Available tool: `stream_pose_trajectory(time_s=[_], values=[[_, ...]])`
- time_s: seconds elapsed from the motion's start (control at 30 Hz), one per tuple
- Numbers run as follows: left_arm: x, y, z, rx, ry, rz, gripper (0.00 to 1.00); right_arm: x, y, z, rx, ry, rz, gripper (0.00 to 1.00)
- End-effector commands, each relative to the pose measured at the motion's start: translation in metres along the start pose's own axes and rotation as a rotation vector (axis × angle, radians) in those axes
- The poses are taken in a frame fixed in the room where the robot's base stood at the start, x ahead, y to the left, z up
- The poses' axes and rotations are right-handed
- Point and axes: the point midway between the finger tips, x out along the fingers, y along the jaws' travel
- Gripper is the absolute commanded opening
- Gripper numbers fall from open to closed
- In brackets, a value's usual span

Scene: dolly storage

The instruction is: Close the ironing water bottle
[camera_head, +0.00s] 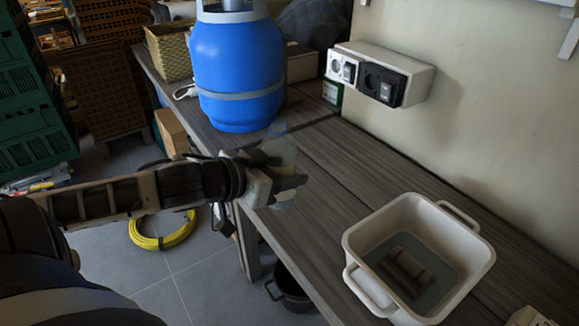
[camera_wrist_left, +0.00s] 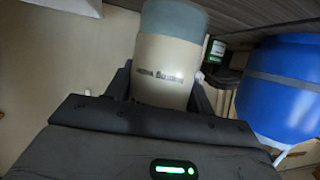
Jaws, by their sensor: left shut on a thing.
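My right gripper is not in view.
A blue gas cylinder (camera_head: 237,65) stands on the wooden workbench (camera_head: 345,165) behind the bottle. A white basin (camera_head: 362,215) holding an object sits at right. A socket box (camera_head: 415,78) is on the wall. A yellow coil (camera_head: 163,240) and a black pot (camera_head: 289,288) are on the floor.

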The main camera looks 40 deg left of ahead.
Motion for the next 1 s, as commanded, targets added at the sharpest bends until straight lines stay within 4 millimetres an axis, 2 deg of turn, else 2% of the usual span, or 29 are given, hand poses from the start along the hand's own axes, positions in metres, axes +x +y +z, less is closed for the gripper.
stream_pose_trajectory(time_s=[0.4,0.97,1.0], values=[[-0.014,-0.001,-0.001,0.000,-0.001,0.000,0.32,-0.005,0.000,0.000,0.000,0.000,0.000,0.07],[-0.015,-0.001,-0.001,0.001,0.000,-0.001,0.32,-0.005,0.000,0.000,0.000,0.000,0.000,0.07],[-0.015,-0.001,-0.001,0.001,0.000,-0.001,0.42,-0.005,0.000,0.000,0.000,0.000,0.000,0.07]])
